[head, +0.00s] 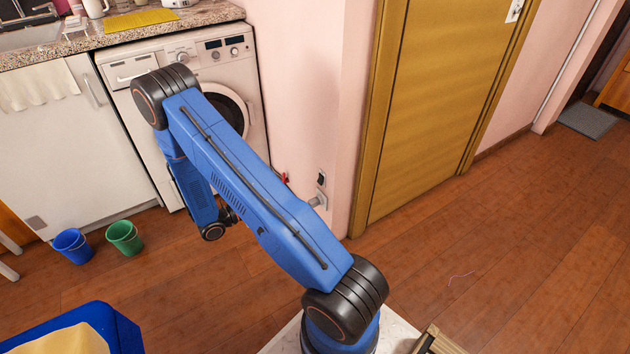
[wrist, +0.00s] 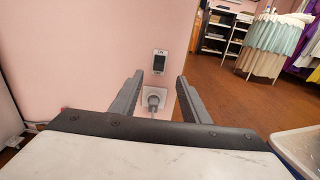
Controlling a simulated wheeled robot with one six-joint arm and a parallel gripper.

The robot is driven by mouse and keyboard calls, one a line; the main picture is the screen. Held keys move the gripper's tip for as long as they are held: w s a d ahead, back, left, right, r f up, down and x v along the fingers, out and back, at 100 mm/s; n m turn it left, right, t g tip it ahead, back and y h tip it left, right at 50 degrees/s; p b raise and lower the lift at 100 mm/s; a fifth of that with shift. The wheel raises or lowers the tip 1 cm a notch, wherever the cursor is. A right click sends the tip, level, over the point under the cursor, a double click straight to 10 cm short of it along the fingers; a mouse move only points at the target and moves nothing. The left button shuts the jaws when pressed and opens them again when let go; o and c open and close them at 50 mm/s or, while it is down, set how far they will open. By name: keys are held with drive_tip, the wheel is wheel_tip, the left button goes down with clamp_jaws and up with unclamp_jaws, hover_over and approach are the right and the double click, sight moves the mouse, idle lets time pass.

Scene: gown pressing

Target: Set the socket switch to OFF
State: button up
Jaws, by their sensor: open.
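The socket switch (wrist: 159,61) is a dark rocker in a light frame on the pink wall, with small marks above and below it that are too small to read. It also shows in the head view (head: 321,178), right of my arm. Below it is a wall socket with a grey round plug (wrist: 154,98) in it; the plug also shows in the head view (head: 317,200). My gripper (wrist: 157,88) is open and empty, its fingers either side of the plug in the picture, the switch above and between their tips. I see no contact. In the head view my arm hides the fingers.
A washing machine (head: 140,75) stands left of the wall, and a yellow door (head: 440,90) is to the right. A red fitting (head: 284,178) is left of the switch. Blue (head: 72,245) and green (head: 125,238) buckets stand on the floor. The floor at right is mostly clear.

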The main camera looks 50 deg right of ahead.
sight(321, 176)
drive_tip(key=x, duration=1.7)
drive_tip(key=shift+a, duration=0.1)
drive_tip(key=shift+s, duration=0.1)
drive_tip(key=shift+c, duration=0.7)
